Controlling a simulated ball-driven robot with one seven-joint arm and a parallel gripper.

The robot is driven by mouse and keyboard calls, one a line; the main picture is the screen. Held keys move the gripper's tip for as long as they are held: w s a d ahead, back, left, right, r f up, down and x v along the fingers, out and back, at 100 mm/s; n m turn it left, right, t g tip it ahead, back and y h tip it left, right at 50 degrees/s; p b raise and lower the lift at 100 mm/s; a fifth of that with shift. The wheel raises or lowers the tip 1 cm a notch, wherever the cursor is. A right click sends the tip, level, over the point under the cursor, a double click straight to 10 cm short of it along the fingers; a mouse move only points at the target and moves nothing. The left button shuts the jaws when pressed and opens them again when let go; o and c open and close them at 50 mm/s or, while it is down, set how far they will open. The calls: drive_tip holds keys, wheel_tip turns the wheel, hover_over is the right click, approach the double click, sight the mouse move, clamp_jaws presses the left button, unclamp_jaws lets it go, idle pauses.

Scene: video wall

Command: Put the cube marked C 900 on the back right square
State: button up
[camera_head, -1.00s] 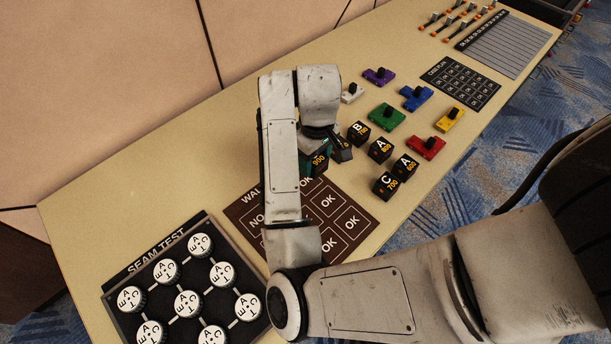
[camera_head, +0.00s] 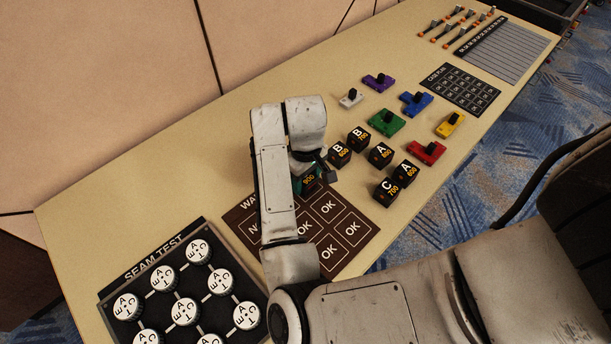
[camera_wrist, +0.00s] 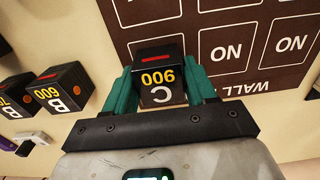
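The black cube marked C 900 (camera_wrist: 163,78) has orange and white print and a red bar on a side. It sits between the teal fingers of my gripper (camera_wrist: 162,92) in the wrist view, which are shut on it. In the head view my gripper (camera_head: 313,177) and the cube (camera_head: 308,179) are at the upper part of the brown mat (camera_head: 366,224), partly behind my arm. The mat carries outlined squares marked NO and OK; my arm hides some of them. The cube overlaps the mat in the wrist view; its height above it is hard to tell.
Several black cubes, such as B 600 (camera_head: 339,153) and C 700 (camera_head: 386,192), stand right of the mat. Coloured slider blocks, including a green one (camera_head: 387,122), lie beyond. The seam test board (camera_head: 150,289) with white knobs is at the lower left. The visible squares are empty.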

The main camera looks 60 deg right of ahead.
drive_tip(key=o, duration=0.4)
wheel_tip(320, 180, up, 12)
drive_tip(key=p, duration=0.3)
drive_tip(key=s+d+r+t+h, duration=0.1)
drive_tip(key=s+d+r+h, duration=0.1)
drive_tip(key=d+h, duration=0.35)
drive_tip(key=s+a+f+n+y, duration=0.1)
drive_tip(key=s+a+f, duration=0.3)
drive_tip(key=a, duration=0.1)
drive_tip(key=s+a+f+n+y, duration=0.1)
drive_tip(key=s+a+f+y, duration=0.1)
drive_tip(key=s+a+f, duration=0.2)
drive_tip(key=s+a+f+y, duration=0.2)
drive_tip(key=a+f, duration=0.3)
drive_tip(key=a, duration=0.3)
drive_tip(key=shift+s+f+n, duration=0.15)
drive_tip(key=shift+s+n, duration=0.25)
drive_tip(key=shift+s, duration=0.5)
